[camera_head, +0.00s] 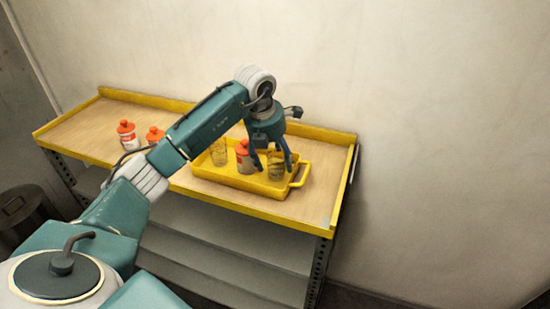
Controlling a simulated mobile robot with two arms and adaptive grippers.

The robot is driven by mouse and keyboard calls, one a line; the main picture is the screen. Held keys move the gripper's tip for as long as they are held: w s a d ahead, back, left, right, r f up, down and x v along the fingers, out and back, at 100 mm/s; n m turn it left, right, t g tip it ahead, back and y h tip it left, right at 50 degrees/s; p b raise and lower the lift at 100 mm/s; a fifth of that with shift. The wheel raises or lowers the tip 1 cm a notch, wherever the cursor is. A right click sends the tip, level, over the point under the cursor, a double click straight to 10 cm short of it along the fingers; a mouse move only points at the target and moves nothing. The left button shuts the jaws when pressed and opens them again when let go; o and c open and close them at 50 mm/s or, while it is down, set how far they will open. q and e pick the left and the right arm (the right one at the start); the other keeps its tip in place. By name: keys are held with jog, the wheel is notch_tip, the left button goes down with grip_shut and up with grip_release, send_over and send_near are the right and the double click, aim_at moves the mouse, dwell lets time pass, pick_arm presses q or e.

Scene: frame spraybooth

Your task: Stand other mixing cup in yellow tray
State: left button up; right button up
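The yellow tray (232,180) sits on the workbench. One clear, amber-tinted mixing cup (219,153) stands upright in its left part. The other mixing cup (276,167) stands upright in its right part. My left gripper (273,167) reaches down over the tray. Its fingers are spread, one on each side of the right cup, and look wider apart than the cup. I cannot tell whether either finger touches it. My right gripper is not in view.
A white bottle with an orange cap (244,157) stands in the tray between the cups. Two similar bottles, the left one (127,136) and one partly hidden by my arm (154,134), stand on the workbench (90,130). The bench has a raised yellow rim. A dark bin (22,215) stands at lower left.

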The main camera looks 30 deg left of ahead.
pick_arm(q)
jog(key=shift+r, duration=0.25)
jog(key=b+v, duration=0.2)
jog(key=v, duration=0.9)
jog(key=shift+r+b, duration=0.3)
jog(key=shift+r, duration=0.05)
jog(key=shift+s+f, duration=0.1)
jog(key=shift+s, duration=0.1)
